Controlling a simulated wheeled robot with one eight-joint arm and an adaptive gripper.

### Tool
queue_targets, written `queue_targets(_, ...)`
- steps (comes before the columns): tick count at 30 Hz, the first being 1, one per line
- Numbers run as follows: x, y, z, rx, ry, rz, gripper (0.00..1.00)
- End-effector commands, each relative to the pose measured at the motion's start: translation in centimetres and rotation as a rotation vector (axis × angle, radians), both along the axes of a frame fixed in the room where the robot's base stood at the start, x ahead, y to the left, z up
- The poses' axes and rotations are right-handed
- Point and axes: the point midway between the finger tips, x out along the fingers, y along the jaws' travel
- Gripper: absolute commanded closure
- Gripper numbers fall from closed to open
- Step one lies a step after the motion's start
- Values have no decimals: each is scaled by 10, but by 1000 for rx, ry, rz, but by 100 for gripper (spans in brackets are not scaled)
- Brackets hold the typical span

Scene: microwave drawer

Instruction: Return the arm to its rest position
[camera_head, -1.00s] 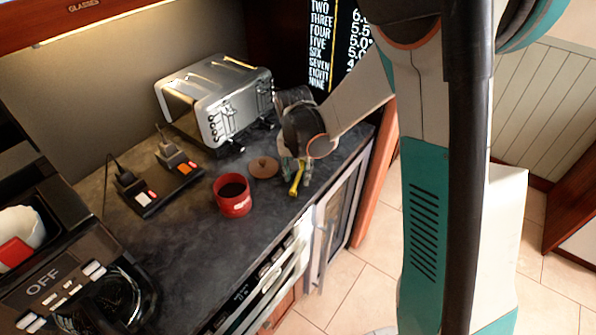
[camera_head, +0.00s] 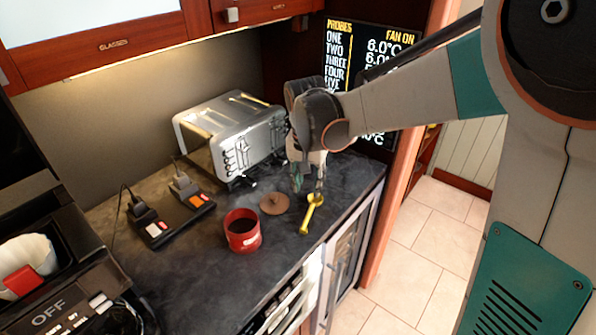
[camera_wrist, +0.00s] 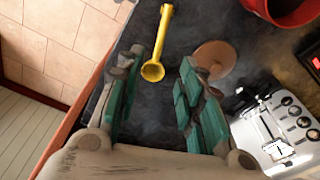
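My gripper (camera_head: 308,182) hangs over the right part of the dark counter, pointing down. In the wrist view my gripper (camera_wrist: 158,68) has its green-padded fingers spread wide with nothing held between them. A yellow scoop (camera_head: 310,213) lies on the counter just below and in front of the fingertips. The yellow scoop (camera_wrist: 163,35) also shows in the wrist view, beyond the fingers and apart from them. My arm reaches in from the right, bent at the wrist.
A red cup (camera_head: 242,231) with dark contents stands left of the scoop, near a flat brown disc (camera_head: 274,203). A silver toaster (camera_head: 230,135) stands behind. A black switch box (camera_head: 172,219) and coffee machine (camera_head: 60,300) are at left. Tiled floor (camera_head: 425,235) is open at right.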

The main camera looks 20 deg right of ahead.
Motion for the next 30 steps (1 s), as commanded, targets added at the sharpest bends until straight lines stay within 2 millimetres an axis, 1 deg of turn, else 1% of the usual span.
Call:
queue_targets(5,-3,0,4,0,-5,7,66)
queue_targets(8,-12,-2,12,2,-24,32,66)
queue_targets(11,-29,-4,25,2,-60,79,66)
queue_targets(15,-57,-7,43,-2,-123,160,66)
queue_targets(18,-78,-9,53,-7,-169,218,66)
queue_targets(24,-119,-13,64,-32,-261,329,66)
queue_targets(30,-159,-15,66,-69,-352,436,66)
